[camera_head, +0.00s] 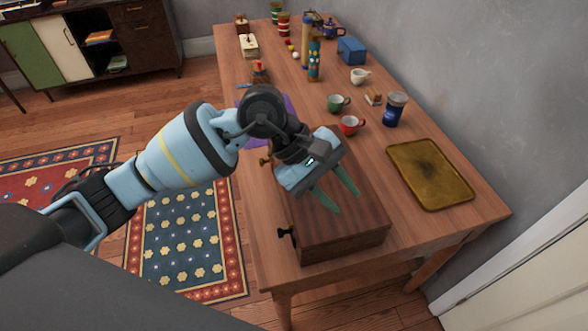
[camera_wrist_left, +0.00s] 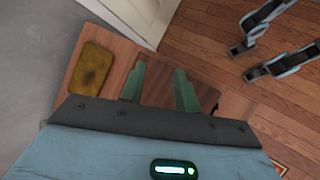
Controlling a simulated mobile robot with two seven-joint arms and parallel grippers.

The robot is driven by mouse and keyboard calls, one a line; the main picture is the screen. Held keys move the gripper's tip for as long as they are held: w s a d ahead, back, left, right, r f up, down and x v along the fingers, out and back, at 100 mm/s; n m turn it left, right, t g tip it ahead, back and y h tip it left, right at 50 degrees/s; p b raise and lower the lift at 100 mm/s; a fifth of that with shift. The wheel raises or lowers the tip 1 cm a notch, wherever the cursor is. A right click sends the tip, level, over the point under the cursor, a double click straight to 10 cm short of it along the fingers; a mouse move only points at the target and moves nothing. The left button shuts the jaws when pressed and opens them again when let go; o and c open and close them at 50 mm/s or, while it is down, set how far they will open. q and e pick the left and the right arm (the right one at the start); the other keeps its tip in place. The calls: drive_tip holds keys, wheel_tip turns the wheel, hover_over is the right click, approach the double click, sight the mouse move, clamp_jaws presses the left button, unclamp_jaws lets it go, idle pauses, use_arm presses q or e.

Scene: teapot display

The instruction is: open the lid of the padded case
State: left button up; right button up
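A brown wooden box (camera_head: 345,238) with a flat striped top sits at the near end of the table; it is the likeliest padded case, though no padding shows. Its top looks shut. A dark knob (camera_head: 285,232) sticks out on its left side. My left gripper (camera_head: 346,201) is over the box top, its two green fingers apart with nothing between them. I cannot tell whether the fingertips touch the box. The gripper and wrist hide the box's far part. The open fingers also show in the left wrist view (camera_wrist_left: 160,67). My right gripper is not in view.
A yellow-brown tray (camera_head: 430,173) lies right of the box on the table. A red cup (camera_head: 351,125), a green cup (camera_head: 338,103) and a dark blue tumbler (camera_head: 395,109) stand beyond the box. A purple cloth lies partly behind my wrist. The wall borders the table's right side.

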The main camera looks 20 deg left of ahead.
use_arm(q)
drive_tip(key=w+a+r+m+t+y, duration=0.2)
drive_tip(key=w+a+y, duration=0.45)
drive_tip(key=a, duration=0.55)
drive_tip(key=shift+y, duration=0.25)
drive_tip(key=shift+w+d+f, duration=0.1)
drive_tip(key=shift+d+f, duration=0.2)
drive_tip(key=shift+f, duration=1)
drive_tip(key=shift+d+f, duration=0.25)
drive_tip(key=shift+f, duration=1.05)
drive_tip(key=shift+w+d+f, duration=0.1)
drive_tip(key=shift+d+f, duration=0.2)
drive_tip(key=shift+f, duration=1)
clamp_jaws()
